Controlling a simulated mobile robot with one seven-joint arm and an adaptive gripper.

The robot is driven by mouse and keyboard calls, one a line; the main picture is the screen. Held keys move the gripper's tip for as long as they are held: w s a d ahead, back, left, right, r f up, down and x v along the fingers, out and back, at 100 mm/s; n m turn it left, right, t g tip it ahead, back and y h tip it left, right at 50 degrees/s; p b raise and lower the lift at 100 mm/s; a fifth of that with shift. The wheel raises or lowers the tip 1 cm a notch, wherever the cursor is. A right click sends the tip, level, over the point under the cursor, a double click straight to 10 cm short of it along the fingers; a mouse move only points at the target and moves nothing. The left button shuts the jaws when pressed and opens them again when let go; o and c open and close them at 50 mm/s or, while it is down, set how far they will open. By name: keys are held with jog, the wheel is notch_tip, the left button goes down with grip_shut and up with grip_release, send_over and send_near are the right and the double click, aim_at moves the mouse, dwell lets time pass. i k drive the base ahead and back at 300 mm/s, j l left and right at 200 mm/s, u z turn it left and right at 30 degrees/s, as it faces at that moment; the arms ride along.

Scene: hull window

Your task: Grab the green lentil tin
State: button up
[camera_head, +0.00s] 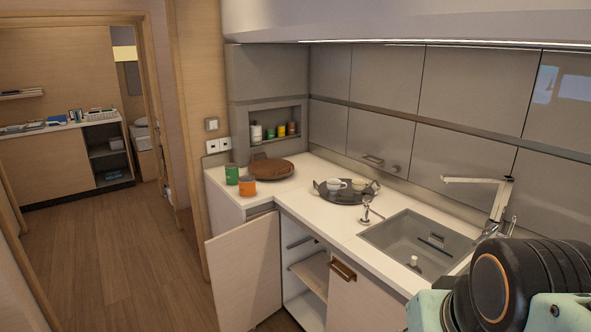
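A green tin (232,175) stands upright near the left front edge of the counter (296,195). An orange tin (247,187) stands close to it, in front and to the right. Labels are too small to read. Part of my arm shows at the bottom right, far from the tins. My gripper's fingers are not in view.
A round brown board (265,170) lies behind the tins. A dark tray (338,196) with cups stands right of them, before the sink (410,245). An open cabinet door (246,270) juts out below the counter. The floor (120,270) at left is clear.

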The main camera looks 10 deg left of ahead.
aim_at(231, 169)
jog(key=i+j+z, duration=0.25)
jog(key=i+j, duration=0.2)
jog(key=j, duration=0.2)
jog(key=i+j+z, duration=0.15)
jog(key=j, duration=0.2)
jog(key=i+j+z, duration=0.1)
jog(key=i+j, duration=0.15)
jog(key=j, duration=0.15)
jog(key=i+j, duration=0.2)
jog(key=j, duration=0.15)
jog(key=i+j, duration=0.15)
jog(key=j, duration=0.2)
jog(key=i+j, duration=0.2)
jog(key=j, duration=0.2)
jog(key=i+j+z, duration=0.1)
jog(key=j, duration=0.25)
jog(key=i+j+u, duration=0.1)
jog(key=j+u, duration=0.15)
jog(key=j, duration=0.7)
jog(key=i+l+z, duration=0.25)
jog(key=i+l, duration=0.1)
